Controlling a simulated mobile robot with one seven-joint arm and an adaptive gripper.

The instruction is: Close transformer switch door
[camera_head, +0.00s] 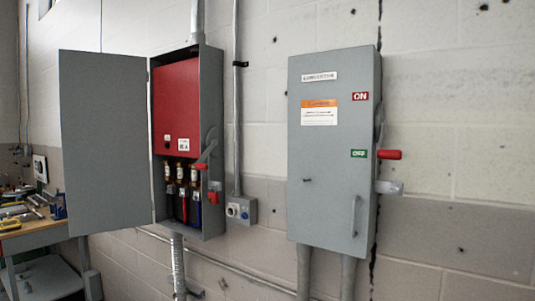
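Two grey electrical switch boxes hang on the wall in the head view. The left box (211,100) is open, and its grey door (104,138) is swung out wide to the left. Inside it are a red panel (176,100) and several fuses (181,190) below. A red-tipped lever (203,166) is on its right side. The right box has its door (320,210) shut, with ON and OFF labels and a red-ended lever (390,155) on its right side, near the OFF label. Which box is the transformer switch cannot be told. My gripper is not in view.
A workbench (38,232) with tools stands at the far left, below and beside the open door. Conduits (178,265) run from the boxes along the wall. A small grey outlet box (241,210) sits between them. No obstacle shows directly in front of the boxes.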

